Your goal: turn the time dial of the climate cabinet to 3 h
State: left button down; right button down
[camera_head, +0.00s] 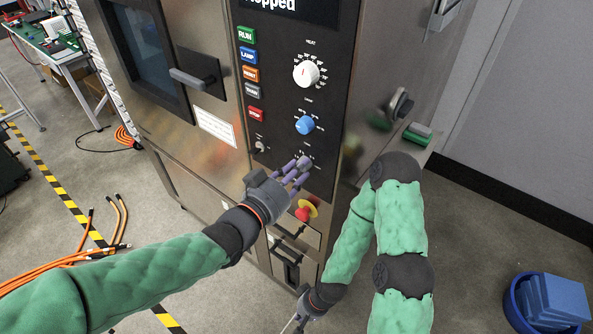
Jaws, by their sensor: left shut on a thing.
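The climate cabinet (215,165) stands in the middle, with a dark control panel on its front. The panel carries a white dial (306,73) marked HEAT, a blue dial (305,124) below it, and a small grey lowest dial (305,161). The labels of the two lower dials are too small to read. My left gripper (298,170) is shut on the lowest dial, its purple fingers around the knob and covering part of its scale. The dial's pointer cannot be made out. My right gripper (296,325) hangs low at the bottom edge, partly cut off, away from the panel.
A column of coloured buttons (250,74) and a small switch (260,147) lie left of the dials. A red emergency stop (303,213) sits just below my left gripper. A door handle (195,78) projects at upper left. A blue bin (545,303) stands on the right floor.

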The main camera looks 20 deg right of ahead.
pick_arm(q)
jog(key=c, duration=1)
grip_release()
jog(key=shift+r, duration=0.1)
jog(key=shift+o, duration=0.2)
jog(key=f+v, duration=0.1)
jog(key=v, duration=1.1)
jog(key=shift+r, duration=0.45)
jog(key=shift+w, duration=0.1)
jog(key=w+a+f+n+g+y, duration=0.1)
jog(key=w+a+f+n+y, duration=0.15)
jog(key=f, duration=0.65)
jog(key=w+a+f+n+g+y, duration=0.1)
jog(key=w+a+f+n+y, duration=0.15)
jog(key=f, duration=0.55)
jog(key=w+a+f+n+g+y, duration=0.1)
jog(key=a+f+n+g+y, duration=0.15)
jog(key=f, duration=0.65)
jog(key=s+a+f+n+g, duration=0.1)
jog(key=s+f, duration=0.3)
jog(key=f, duration=0.4)
jog(key=s+a+f+n+g+y, duration=0.1)
jog(key=s+a+f+g, duration=0.2)
jog(key=s+f, duration=0.2)
jog(key=s+a+f+n+g, duration=0.2)
jog(key=s+f, duration=0.3)
jog(key=f, duration=0.5)
jog(key=shift+s+f+p, duration=0.2)
jog(key=shift+f+p, duration=0.1)
jog(key=shift+f, duration=0.1)
